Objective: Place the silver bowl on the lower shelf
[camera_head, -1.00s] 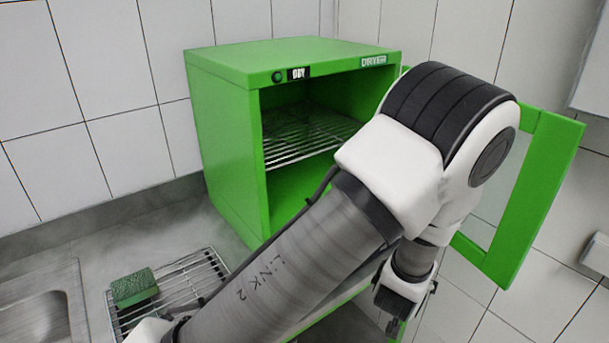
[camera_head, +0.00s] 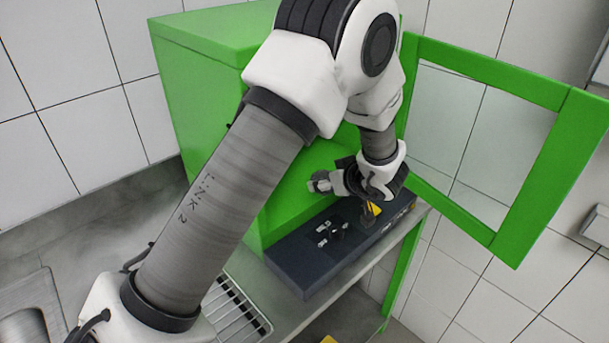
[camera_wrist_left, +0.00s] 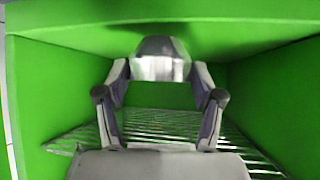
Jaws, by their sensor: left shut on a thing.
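The silver bowl (camera_wrist_left: 158,62) shows in the left wrist view, between the fingertips of my left gripper (camera_wrist_left: 160,75), which is shut on it. The bowl is inside the green cabinet, above a wire shelf (camera_wrist_left: 165,122). I cannot tell whether this is the lower shelf. In the head view my left gripper (camera_head: 325,182) is at the cabinet opening, pointing left into it. My arm hides most of the opening and the shelves there. The bowl is not clear in the head view. My right gripper is not in view.
The green cabinet (camera_head: 195,85) has its door (camera_head: 515,200) swung open to the right. A dark panel with knobs (camera_head: 300,268) lies along its front, below my gripper. A wire rack (camera_head: 235,315) and a sink (camera_head: 30,310) are at the lower left.

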